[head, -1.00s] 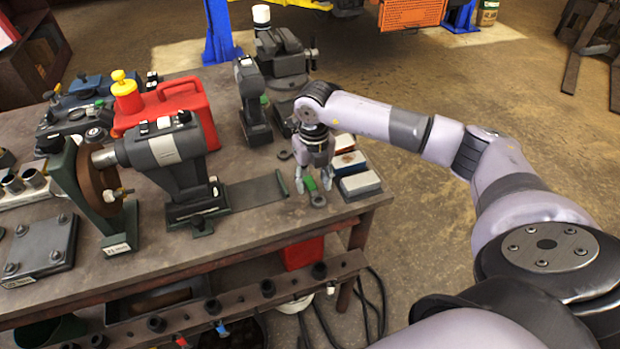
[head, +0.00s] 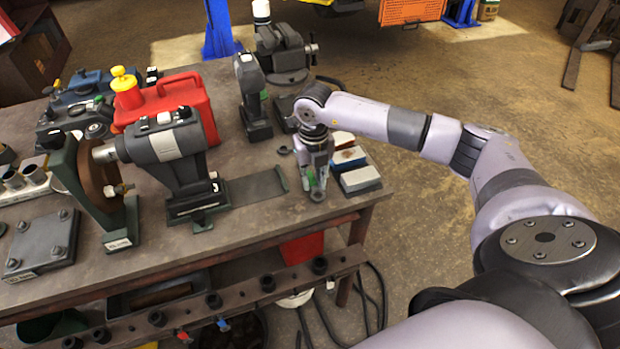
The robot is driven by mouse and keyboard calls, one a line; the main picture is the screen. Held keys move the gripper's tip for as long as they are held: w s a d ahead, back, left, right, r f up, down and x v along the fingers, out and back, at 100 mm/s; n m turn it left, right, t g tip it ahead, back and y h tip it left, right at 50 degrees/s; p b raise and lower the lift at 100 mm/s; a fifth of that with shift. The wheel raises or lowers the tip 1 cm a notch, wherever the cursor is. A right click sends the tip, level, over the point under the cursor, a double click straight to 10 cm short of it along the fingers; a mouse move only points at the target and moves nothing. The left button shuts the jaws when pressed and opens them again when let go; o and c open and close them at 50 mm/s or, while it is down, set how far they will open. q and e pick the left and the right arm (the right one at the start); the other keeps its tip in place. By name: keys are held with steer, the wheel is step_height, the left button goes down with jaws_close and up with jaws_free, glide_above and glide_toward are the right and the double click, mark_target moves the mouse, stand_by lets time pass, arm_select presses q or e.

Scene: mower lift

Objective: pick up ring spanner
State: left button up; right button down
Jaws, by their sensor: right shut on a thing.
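The ring spanner (head: 318,195) lies at the bench's front right part, with its dark ring end showing below my right gripper and a green part between the fingers. My right gripper (head: 316,184) points down over it and is shut on it. The fingers hide most of the spanner's length. I cannot tell whether it is clear of the bench top. My left gripper is not in view.
Boxes or blocks (head: 360,180) stand close to the right of my gripper, near the workbench's (head: 255,226) right edge. A grinder-like machine (head: 178,160) and a red can (head: 190,98) stand left. A vise (head: 283,50) is at the back.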

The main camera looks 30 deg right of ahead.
mark_target(313, 183)
steer(key=shift+r, duration=0.1)
stand_by(0.3)
steer(key=shift+r, duration=0.45)
step_height(313, 183, up, 19)
steer(key=b, duration=0.3)
stand_by(0.5)
